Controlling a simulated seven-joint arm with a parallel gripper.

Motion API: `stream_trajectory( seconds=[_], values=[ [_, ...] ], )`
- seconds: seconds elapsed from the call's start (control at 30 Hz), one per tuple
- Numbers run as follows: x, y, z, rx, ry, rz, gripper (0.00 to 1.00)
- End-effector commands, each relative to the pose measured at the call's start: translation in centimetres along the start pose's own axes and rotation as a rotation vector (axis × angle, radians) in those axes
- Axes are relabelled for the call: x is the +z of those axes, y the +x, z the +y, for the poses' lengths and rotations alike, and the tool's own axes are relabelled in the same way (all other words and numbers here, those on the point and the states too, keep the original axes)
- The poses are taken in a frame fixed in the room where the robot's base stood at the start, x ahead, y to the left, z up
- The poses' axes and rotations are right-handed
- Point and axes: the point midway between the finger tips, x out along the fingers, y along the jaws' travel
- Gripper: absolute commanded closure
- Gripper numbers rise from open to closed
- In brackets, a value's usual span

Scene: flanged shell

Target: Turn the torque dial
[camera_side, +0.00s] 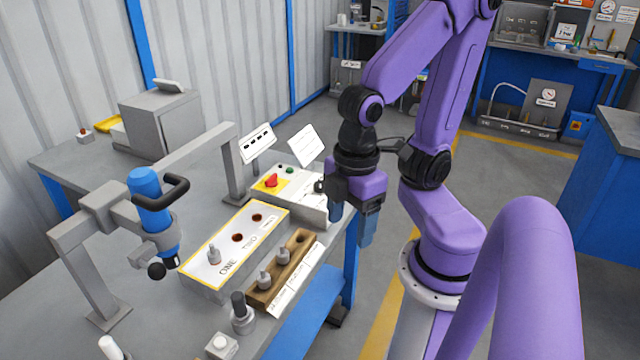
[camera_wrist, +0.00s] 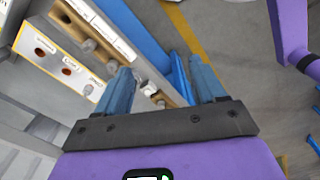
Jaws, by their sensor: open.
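No part carries a torque label that I can read. A red knob (camera_side: 271,181) sits on a yellow plate on the light control box (camera_side: 305,203), beside small dark and green buttons. My gripper (camera_side: 351,228) is open and empty, pointing down at the table's right edge, to the right of the control box. Its two blue fingers show apart in the wrist view (camera_wrist: 163,82), with nothing between them.
A white panel box (camera_side: 225,262) marked ONE and TWO has a grey peg and two holes. A wooden rack (camera_side: 262,297) with grey pegs lies beside it. A dark-topped grey piece (camera_side: 240,314) stands in front. Two small signs stand behind the control box.

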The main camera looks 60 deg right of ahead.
Motion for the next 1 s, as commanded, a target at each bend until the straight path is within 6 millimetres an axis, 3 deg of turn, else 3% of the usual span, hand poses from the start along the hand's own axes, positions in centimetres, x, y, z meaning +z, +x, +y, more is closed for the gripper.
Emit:
stream_trajectory(
  seconds=[0.17,0.37,0.57,0.77,1.0],
  values=[
    [-1.3,-0.2,2.4,0.004,0.033,-0.004,0.31],
    [-2.9,-0.3,8.1,0.009,0.081,-0.01,0.31],
    [-2.8,-0.3,14.6,0.011,0.125,-0.015,0.31],
    [-0.5,0.0,21.4,0.012,0.173,-0.02,0.31],
    [5.1,0.6,28.8,0.011,0.227,-0.026,0.31]
  ],
)
